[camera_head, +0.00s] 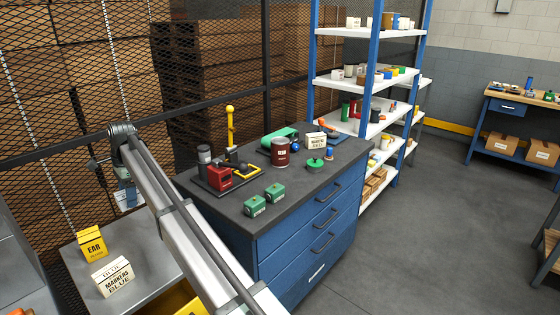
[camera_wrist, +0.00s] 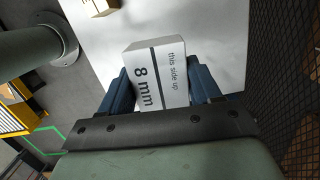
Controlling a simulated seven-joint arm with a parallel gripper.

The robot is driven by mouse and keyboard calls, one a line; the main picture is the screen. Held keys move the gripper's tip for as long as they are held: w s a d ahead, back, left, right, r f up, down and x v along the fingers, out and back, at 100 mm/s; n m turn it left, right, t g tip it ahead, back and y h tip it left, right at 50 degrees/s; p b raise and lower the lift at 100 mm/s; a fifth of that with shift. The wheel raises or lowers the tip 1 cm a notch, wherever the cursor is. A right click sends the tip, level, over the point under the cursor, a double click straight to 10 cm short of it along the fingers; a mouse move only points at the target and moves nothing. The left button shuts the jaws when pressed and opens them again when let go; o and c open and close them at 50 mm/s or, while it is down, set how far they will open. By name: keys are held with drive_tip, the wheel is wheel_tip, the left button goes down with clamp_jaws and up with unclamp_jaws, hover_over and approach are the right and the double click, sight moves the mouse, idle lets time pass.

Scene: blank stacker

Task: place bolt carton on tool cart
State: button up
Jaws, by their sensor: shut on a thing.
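The bolt carton is a white box (camera_wrist: 155,78) with a dark stripe, marked "8 mm" and "this side up". My gripper (camera_wrist: 160,88) is shut on it, with a blue finger on each side. In the head view my gripper (camera_head: 124,176) and the carton (camera_head: 127,198) are partly hidden by my arm. They are above the back of a light grey top (camera_head: 152,243), which seems to be the tool cart's. That top also shows beneath the carton in the wrist view (camera_wrist: 222,38). I see a gap there, but cannot judge its height.
A yellow ear plug box (camera_head: 93,244) and a white markers box (camera_head: 112,277) stand on the grey top's left side. A blue drawer cabinet (camera_head: 315,235) with several items on it stands to the right. A mesh fence (camera_head: 45,190) runs behind. The grey top's middle is bare.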

wheel_tip(320, 180, up, 12)
drive_tip(key=m+t, duration=0.2)
drive_tip(key=m, duration=1.5)
hover_over(291, 186)
drive_tip(key=shift+s+d+f, duration=0.1)
drive_tip(key=shift+s+f, duration=0.1)
drive_tip(key=shift+f, duration=5.2)
drive_tip(key=shift+s+d+f, duration=0.1)
drive_tip(key=shift+s+f, duration=0.05)
drive_tip(key=shift+f, duration=5.25)
drive_tip(key=shift+f, duration=0.15)
drive_tip(key=o, duration=1.2)
